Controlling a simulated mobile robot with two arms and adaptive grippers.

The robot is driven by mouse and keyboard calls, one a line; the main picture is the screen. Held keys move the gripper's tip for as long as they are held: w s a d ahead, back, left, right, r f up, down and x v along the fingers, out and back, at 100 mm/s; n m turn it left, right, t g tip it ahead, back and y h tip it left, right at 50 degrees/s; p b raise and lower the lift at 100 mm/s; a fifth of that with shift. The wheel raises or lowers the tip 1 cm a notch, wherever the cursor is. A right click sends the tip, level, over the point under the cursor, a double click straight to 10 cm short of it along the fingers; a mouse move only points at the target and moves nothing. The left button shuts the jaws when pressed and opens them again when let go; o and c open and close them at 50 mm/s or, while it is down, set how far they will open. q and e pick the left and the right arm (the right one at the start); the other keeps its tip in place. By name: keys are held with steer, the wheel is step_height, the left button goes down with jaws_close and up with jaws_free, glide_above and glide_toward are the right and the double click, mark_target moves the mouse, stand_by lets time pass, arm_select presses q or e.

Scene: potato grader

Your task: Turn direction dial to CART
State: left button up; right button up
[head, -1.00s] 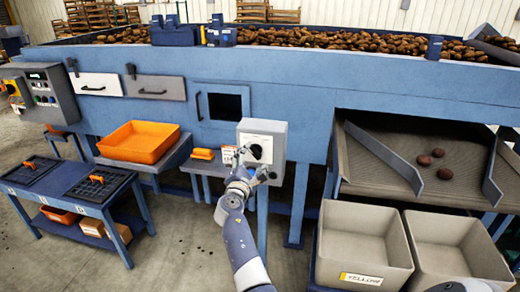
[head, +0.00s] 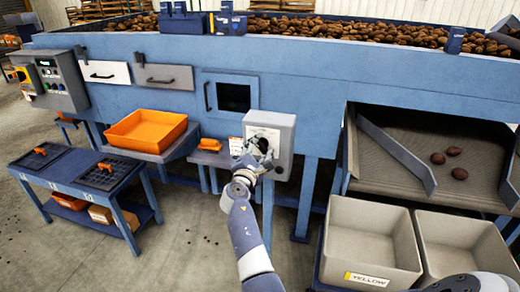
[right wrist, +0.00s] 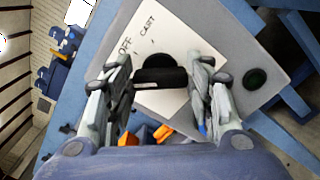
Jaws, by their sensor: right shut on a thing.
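The direction dial (right wrist: 160,76) is a black knob with a bar handle on a pale plate of a grey control box (head: 284,137). In the right wrist view the plate carries the words OFF and CART at the upper left of the knob. My right gripper (right wrist: 160,82) has its fingers on both ends of the dial's bar and is shut on it. It also shows in the head view (head: 256,164), where it partly covers the dial. Which label the dial points at cannot be told. My left gripper is not in view.
An orange tray (head: 146,131) stands to the left, with a small orange item (head: 210,144) between. Grey bins (head: 370,237) stand at the lower right, below a chute holding a few potatoes.

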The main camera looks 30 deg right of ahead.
steer(key=shift+b, duration=0.35)
steer(key=shift+f+m+b, duration=0.1)
steer(key=shift+m+b, duration=0.5)
steer(key=shift+b, duration=0.1)
steer(key=m+b, duration=1.1)
steer(key=b, duration=0.3)
steer(key=shift+f, duration=0.15)
steer(key=m+b, duration=0.2)
steer(key=b, duration=0.1)
steer(key=shift+m, duration=0.4)
steer(key=shift+r+m+b, duration=0.25)
steer(key=shift+m+b, duration=0.25)
steer(key=o, duration=0.9)
steer(key=shift+o, duration=0.8)
steer(key=shift+d+f, duration=0.1)
steer(key=shift+f, duration=0.05)
